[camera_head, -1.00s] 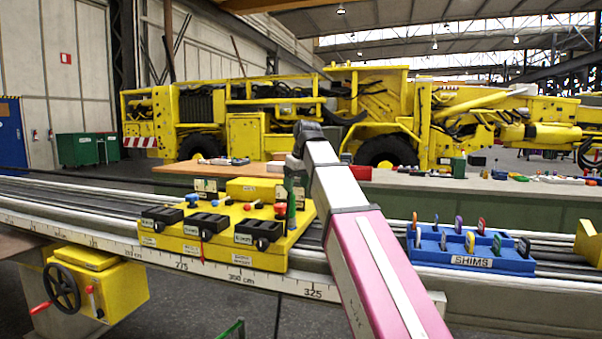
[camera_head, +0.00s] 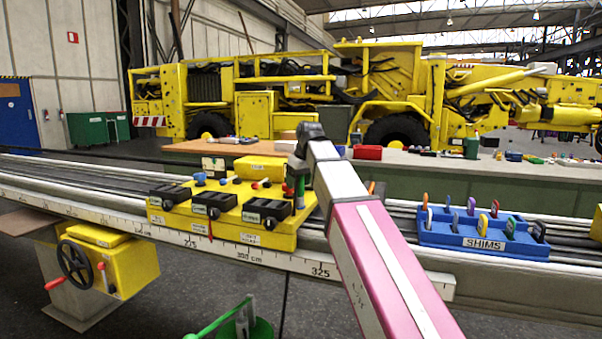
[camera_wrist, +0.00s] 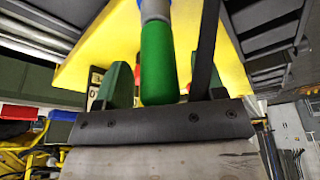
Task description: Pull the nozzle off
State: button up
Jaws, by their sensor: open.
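My gripper (camera_head: 296,190) points down over the right part of the yellow block on the rail. In the wrist view its green fingers (camera_wrist: 160,82) stand apart, one on each side of a green cylinder (camera_wrist: 157,60) with a grey and blue end. This cylinder may be the nozzle; I cannot tell for sure. It lies between the fingers, and I see no clear grip on it. The yellow block (camera_head: 270,240) carries several black trays (camera_head: 213,204) and small red and blue knobs. In the head view my gripper and arm hide part of its right side.
A yellow handwheel unit (camera_head: 105,262) hangs at the left. A green object (camera_head: 245,326) is at the bottom edge. A workbench (camera_head: 440,165) with small items stands behind.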

jog(key=shift+w+a+f, duration=0.1)
jog(key=shift+f, duration=0.25)
grip_shut()
jog(key=shift+r, duration=0.2)
dwell(0.6)
jog(key=shift+r, duration=2.2)
